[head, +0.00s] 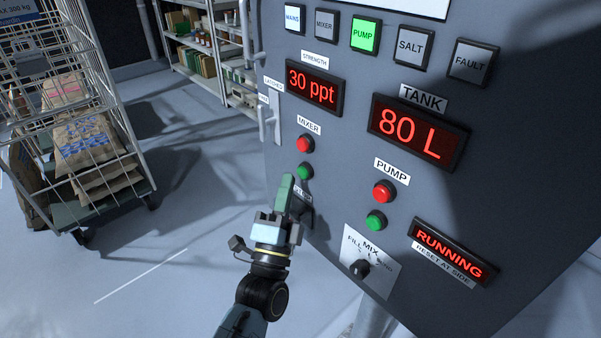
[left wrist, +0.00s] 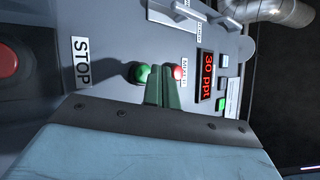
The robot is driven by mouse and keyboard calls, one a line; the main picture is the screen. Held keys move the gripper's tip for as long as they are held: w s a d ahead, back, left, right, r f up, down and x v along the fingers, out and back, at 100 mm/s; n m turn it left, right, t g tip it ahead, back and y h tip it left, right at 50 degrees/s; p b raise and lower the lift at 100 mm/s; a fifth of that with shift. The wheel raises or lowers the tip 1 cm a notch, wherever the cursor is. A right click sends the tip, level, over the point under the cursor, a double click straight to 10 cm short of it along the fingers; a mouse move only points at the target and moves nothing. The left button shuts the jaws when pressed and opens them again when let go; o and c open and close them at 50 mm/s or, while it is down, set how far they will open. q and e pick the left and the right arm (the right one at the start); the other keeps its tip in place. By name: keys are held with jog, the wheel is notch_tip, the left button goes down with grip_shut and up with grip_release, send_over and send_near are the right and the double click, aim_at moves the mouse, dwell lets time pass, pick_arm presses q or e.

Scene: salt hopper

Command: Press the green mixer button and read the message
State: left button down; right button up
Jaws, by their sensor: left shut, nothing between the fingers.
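The green mixer button (head: 304,171) is on the grey panel, under the red mixer button (head: 305,144) and the MIXER label. My left gripper (head: 287,188) is shut and empty, its green fingers pointing up just left of and below the green button. In the left wrist view the closed fingertips (left wrist: 165,85) lie beside the green button (left wrist: 142,73) and near the red one (left wrist: 179,73). I cannot tell whether they touch the panel. The message display (head: 450,252) reads RUNNING in red; the label under it reads RESET AT SIDE. My right gripper is not in view.
The strength display (head: 314,88) reads 30 ppt and the tank display (head: 418,133) 80 L. The PUMP lamp (head: 365,35) is lit green; the MIXER lamp (head: 325,25) looks unlit. A selector knob (head: 360,268) sits low on the panel. A wire cart (head: 105,80) stands left.

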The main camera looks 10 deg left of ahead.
pick_arm(q)
jog(key=shift+w+d, duration=0.1)
jog(key=shift+w, duration=0.05)
dwell(0.4)
jog(key=shift+w+d, duration=0.15)
jog(key=shift+w, duration=0.05)
jog(key=shift+w+d, duration=0.3)
jog(key=shift+w, duration=0.1)
dwell(0.8)
jog(key=shift+s, duration=0.1)
jog(key=shift+s+a+p, duration=0.55)
jog(key=shift+s, duration=0.1)
jog(key=s+a+p, duration=0.1)
jog(key=s, duration=0.1)
jog(key=s+a+p, duration=0.1)
jog(key=s+a, duration=0.1)
dwell(0.6)
